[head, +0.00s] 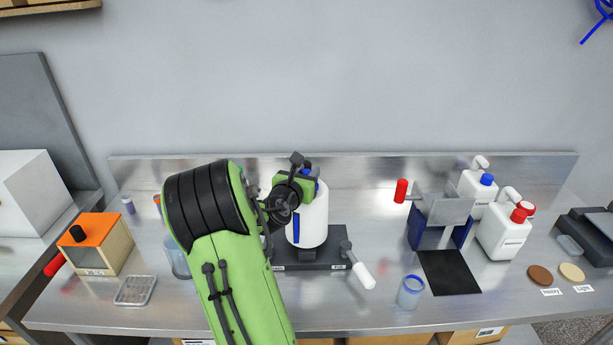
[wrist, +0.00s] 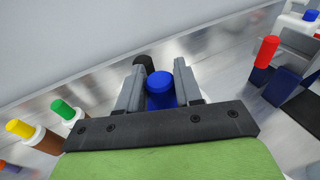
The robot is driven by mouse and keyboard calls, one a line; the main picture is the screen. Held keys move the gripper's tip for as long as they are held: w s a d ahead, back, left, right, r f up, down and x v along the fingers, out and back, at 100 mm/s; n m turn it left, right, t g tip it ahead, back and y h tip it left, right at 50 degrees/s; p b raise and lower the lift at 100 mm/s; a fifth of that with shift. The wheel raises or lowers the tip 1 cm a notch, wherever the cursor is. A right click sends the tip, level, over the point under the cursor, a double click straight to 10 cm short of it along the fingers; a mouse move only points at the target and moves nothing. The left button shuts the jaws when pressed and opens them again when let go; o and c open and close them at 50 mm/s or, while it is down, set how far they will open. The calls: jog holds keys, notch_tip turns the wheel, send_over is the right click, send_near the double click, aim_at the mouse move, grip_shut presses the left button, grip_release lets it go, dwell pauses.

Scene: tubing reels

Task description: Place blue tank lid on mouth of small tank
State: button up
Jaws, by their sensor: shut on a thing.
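The blue tank lid (wrist: 160,90) sits between the two grey fingers in the wrist view. My gripper (wrist: 158,85) is shut on it. In the head view my gripper (head: 303,178) is at the top of a white cylindrical tank (head: 313,222) with a blue stripe, which appears to be the small tank. The tank stands upright on a dark base (head: 310,258). Its mouth is hidden behind my gripper. I cannot tell whether the lid touches the mouth.
A white-handled lever (head: 361,274) sticks out right of the base. A blue-rimmed cup (head: 410,292), a red-handled device (head: 442,212) and white jugs (head: 502,238) stand to the right. An orange-topped box (head: 102,243) is at left. The front bench between lever and cup is clear.

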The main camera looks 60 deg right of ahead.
jog(key=o, duration=1.1)
